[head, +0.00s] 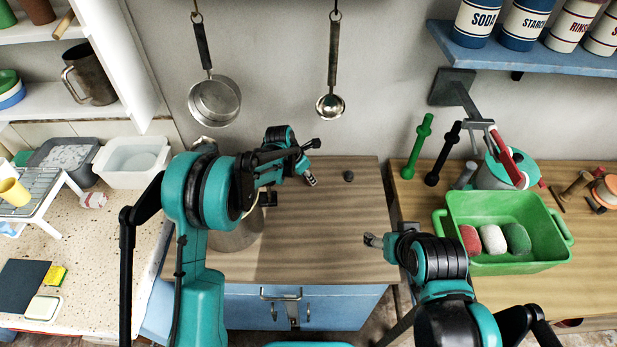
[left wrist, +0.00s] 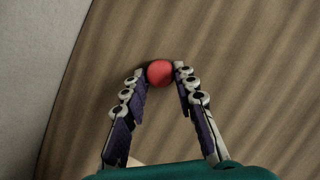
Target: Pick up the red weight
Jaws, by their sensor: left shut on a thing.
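The red weight (left wrist: 160,73) is a small round red piece between the fingertips of my left gripper (left wrist: 159,75) in the left wrist view. Both fingertips touch its sides, and the gripper is shut on it. In the head view my left gripper (head: 311,180) is over the back of the wooden counter, and the red weight is hidden there. I cannot tell whether the weight is clear of the wood. My right gripper (head: 371,240) is over the counter's right front; its finger opening is too small to judge.
A small dark weight (head: 348,176) stands on the wooden counter (head: 325,245) just right of my left gripper. A metal pot (head: 237,236) is partly behind my left arm. A green tub (head: 507,263) is on the right-hand table. A ladle (head: 331,105) and a pan (head: 214,102) hang behind.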

